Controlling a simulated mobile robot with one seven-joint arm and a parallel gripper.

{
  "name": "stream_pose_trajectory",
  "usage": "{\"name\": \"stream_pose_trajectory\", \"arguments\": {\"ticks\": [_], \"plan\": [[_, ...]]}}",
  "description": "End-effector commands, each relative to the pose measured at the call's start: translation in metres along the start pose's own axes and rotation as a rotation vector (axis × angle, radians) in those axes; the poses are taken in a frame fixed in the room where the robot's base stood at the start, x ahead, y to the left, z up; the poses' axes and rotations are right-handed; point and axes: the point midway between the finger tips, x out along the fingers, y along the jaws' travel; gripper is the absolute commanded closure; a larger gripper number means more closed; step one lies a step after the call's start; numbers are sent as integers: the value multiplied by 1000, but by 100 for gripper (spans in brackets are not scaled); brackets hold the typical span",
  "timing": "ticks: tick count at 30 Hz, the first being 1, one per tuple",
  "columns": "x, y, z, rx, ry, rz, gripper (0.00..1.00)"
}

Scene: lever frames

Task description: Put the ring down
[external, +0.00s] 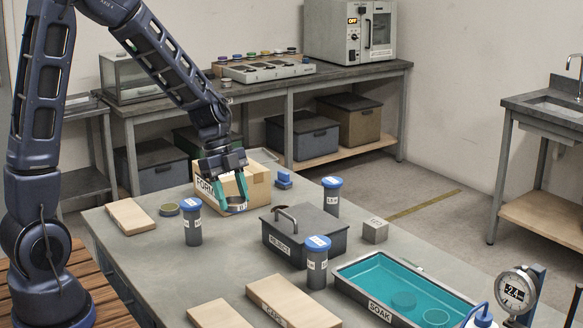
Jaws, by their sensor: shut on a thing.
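My gripper (232,202) points down over the middle of the table, its teal fingers shut on a small ring (236,208). The ring is in front of the cardboard box marked FORM (258,188). The fingers partly cover the ring, and I cannot tell whether it touches the tabletop.
Blue-lidded jars (193,222) stand on the table (160,262). A dark lidded REJECT box (305,236) sits right of my gripper. A teal SOAK tray (385,278) and gauge (514,291) are at the front right. Boards (130,216) lie at left and front. Bare tabletop shows at left centre.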

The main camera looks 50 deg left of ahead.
Motion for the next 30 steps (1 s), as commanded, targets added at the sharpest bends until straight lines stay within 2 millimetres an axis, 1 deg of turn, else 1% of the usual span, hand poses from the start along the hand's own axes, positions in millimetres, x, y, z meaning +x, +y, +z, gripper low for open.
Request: {"name": "stream_pose_trajectory", "arguments": {"ticks": [1, 6, 12, 17, 20, 23, 26, 27, 30], "plan": [[-12, 0, -5, 1, 0, -4, 75], [-40, 0, -16, 1, -1, -3, 75], [-57, 0, -24, 0, 0, -1, 75], [-64, -4, -24, -4, 0, -2, 75], [-72, -17, -17, -15, 2, -6, 75], [-88, -41, -5, -33, 4, -15, 75], [-111, -72, 14, -57, 7, -28, 75], [-120, -84, 23, -68, 8, -32, 75], [-145, -112, 46, -95, 9, -44, 75]]}}
